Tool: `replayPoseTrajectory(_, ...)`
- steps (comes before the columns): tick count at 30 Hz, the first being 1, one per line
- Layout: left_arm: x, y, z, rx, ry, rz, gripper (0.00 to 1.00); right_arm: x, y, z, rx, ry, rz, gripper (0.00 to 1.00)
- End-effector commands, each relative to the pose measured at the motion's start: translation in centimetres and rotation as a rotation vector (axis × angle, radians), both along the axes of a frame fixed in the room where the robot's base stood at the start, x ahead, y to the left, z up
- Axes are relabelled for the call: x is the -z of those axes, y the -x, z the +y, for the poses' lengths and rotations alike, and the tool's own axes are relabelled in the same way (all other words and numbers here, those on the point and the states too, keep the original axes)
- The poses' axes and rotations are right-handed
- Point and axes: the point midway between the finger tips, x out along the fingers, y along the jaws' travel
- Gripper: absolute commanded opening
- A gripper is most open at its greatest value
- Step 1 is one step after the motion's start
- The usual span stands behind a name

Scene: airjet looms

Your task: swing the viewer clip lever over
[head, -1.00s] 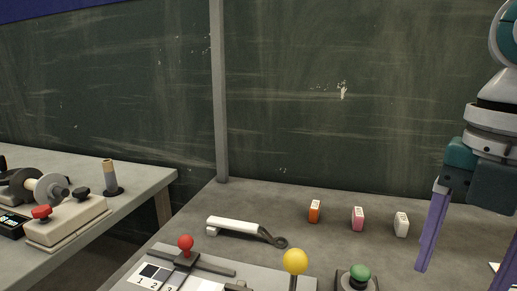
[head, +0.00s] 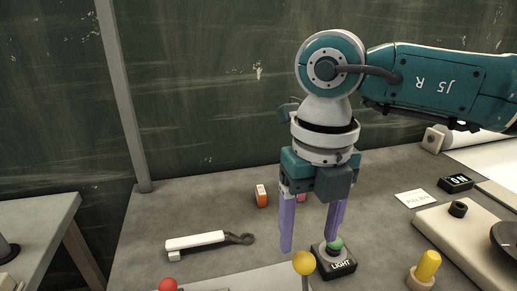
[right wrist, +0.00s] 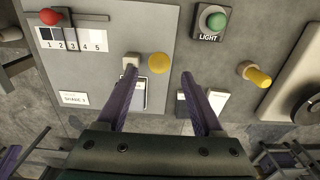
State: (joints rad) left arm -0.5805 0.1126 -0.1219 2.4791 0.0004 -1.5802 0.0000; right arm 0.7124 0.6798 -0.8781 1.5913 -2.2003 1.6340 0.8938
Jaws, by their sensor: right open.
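My right gripper (head: 310,243) points down with its two purple fingers apart and empty. It hangs above the front of the bench, near a yellow ball-topped lever (head: 304,264). In the right wrist view the yellow ball (right wrist: 159,62) lies between and slightly beyond the fingertips (right wrist: 160,78), with no visible contact. A second yellow handle, a peg (head: 428,266), stands at the right beside a beige unit; it also shows in the right wrist view (right wrist: 257,76). No label shows which one is the viewer clip lever. My left gripper is out of view.
A green button marked LIGHT (head: 335,262) sits close to the right finger. A red-knobbed slider (right wrist: 51,17) is on the grey panel (right wrist: 100,80). The beige unit (head: 455,235) stands right.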

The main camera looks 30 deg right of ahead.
Motion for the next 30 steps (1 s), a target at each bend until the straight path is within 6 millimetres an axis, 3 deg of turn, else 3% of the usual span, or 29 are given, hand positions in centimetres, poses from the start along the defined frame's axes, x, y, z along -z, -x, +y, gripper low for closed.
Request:
replayPoseTrajectory(1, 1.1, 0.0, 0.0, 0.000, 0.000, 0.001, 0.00, 1.2, 0.0, 0.0, 0.000, 0.000, 0.001, 0.69)
replayPoseTrajectory(11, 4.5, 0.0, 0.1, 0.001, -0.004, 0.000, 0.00, 5.1, 0.0, 0.0, 0.001, 0.000, 0.001, 0.69)
replayPoseTrajectory(22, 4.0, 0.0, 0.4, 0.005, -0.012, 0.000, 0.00, 4.6, 0.0, 0.0, 0.001, 0.000, 0.001, 0.69)
replayPoseTrajectory(30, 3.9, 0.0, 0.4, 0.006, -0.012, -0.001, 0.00, 4.6, 0.0, 0.0, 0.001, 0.000, 0.000, 0.41)
